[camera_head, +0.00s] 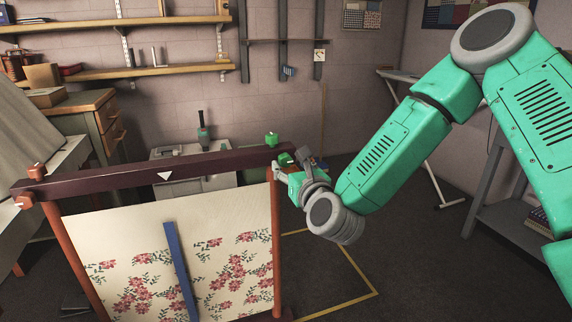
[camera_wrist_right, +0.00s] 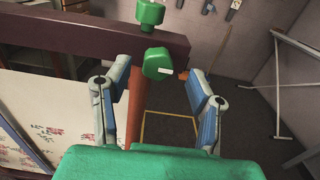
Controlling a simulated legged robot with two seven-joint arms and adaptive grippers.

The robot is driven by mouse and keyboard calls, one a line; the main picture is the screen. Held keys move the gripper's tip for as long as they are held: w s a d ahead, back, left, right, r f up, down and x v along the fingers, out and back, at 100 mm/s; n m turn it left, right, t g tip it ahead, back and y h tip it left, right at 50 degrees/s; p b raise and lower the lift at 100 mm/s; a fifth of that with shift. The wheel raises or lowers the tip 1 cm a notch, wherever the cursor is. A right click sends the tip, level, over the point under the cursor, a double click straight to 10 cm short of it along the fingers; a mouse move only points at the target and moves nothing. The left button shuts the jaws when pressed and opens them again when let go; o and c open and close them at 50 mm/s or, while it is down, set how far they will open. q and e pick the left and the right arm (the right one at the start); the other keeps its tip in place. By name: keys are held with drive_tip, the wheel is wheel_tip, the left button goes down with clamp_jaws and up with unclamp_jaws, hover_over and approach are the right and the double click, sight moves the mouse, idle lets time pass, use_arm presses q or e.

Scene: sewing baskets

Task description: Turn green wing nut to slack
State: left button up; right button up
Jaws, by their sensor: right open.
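The green wing nut (camera_head: 286,159) sits on the front of the dark beam's right end, above the reddish right post (camera_head: 277,240). In the right wrist view the wing nut (camera_wrist_right: 157,61) shows a small white mark and lies between my fingertips. A second green knob (camera_head: 272,139) stands on top of the beam (camera_head: 110,177); it also shows in the wrist view (camera_wrist_right: 150,13). My right gripper (camera_head: 284,172) is open, and in the wrist view its fingers (camera_wrist_right: 158,72) stand on either side of the wing nut with gaps. My left gripper is out of view.
Cream floral fabric (camera_head: 110,242) hangs below the beam, with a blue strip (camera_head: 180,265) across it. A white triangle (camera_head: 164,176) marks the beam. A brown knob (camera_head: 37,170) is at its left end. Yellow floor lines (camera_head: 345,302) border clear floor at right.

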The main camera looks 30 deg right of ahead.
sight(287, 162)
drive_tip(key=shift+x, duration=1.55)
drive_tip(key=shift+a, duration=0.15)
clamp_jaws()
